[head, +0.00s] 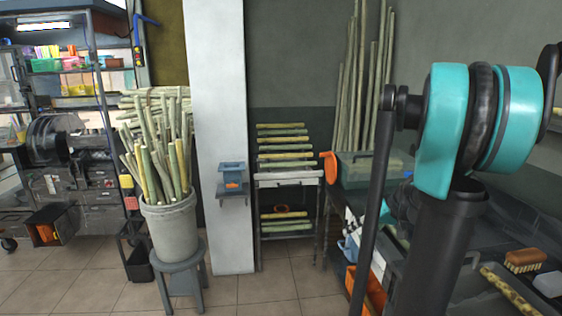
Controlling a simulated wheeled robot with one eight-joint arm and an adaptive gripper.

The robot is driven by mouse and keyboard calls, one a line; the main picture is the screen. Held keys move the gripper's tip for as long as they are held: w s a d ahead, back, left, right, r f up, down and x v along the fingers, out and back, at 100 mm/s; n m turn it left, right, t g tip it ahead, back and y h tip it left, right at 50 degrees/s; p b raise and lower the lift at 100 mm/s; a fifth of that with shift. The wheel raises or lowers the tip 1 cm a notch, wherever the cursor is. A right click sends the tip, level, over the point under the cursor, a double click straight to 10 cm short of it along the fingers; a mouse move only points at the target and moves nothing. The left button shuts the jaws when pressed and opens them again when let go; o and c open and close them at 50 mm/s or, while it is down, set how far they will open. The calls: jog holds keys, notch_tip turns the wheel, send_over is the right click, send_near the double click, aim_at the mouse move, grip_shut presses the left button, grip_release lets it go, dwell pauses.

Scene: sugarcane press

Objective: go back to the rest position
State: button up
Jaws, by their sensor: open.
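Part of my own arm, with teal and black joints and dark links, stands upright at the right of the head view. My gripper is not visible in this view. The arm hides part of the dark bench (345,205) behind it.
A grey bucket of cane stalks (170,225) stands on a stool (180,265) at left. A white pillar (220,120) and a rack of cane pieces (287,178) are at the centre. A brush (525,260) lies at lower right. Tiled floor (235,292) is clear in front.

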jog(key=s+a+f+m+h, duration=0.1)
jog(key=s+a+f+h, duration=0.2)
jog(key=s+f, duration=0.2)
jog(key=s+a+f+m+h, duration=0.1)
jog(key=s+a+f+h, duration=0.1)
jog(key=s, duration=0.9)
notch_tip(320, 180, down, 3)
jog(key=shift+s+a+r+h, duration=0.1)
jog(key=shift+s+a+h, duration=0.3)
jog(key=shift+h, duration=0.4)
